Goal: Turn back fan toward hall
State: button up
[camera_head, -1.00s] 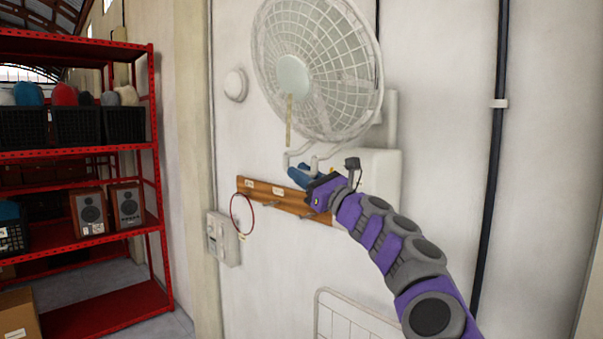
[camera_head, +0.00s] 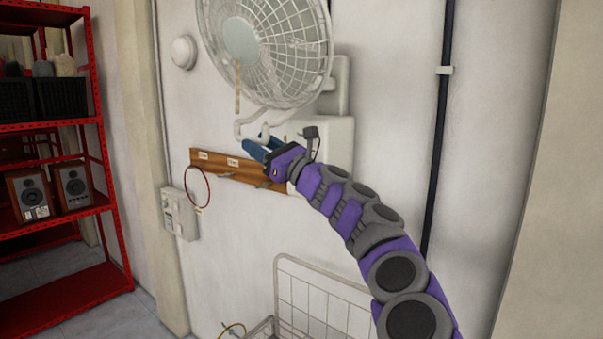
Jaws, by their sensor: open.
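The white wall fan (camera_head: 280,45) hangs on the wall at the top of the view, its round wire cage facing left and toward me. A short yellowish strip hangs from its hub. A bent white tube shows under the cage, and a white box-like base (camera_head: 335,145) sits behind my wrist. My gripper (camera_head: 257,146) has its blue fingers just below the cage, next to the bent tube. The fingers are open; I cannot tell whether they touch the tube. My purple and grey arm hides part of the base.
A wooden peg rail (camera_head: 225,167) with a red hoop (camera_head: 209,188) is below the fan. A grey wall box (camera_head: 180,214) is to its left. A red shelf (camera_head: 75,124) with speakers stands at left. A white wire rack (camera_head: 320,300) stands low in front. A dark pipe (camera_head: 440,130) runs at right.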

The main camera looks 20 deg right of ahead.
jog(key=v, duration=1.6)
jog(key=shift+b, duration=0.45)
jog(key=shift+a, duration=0.15)
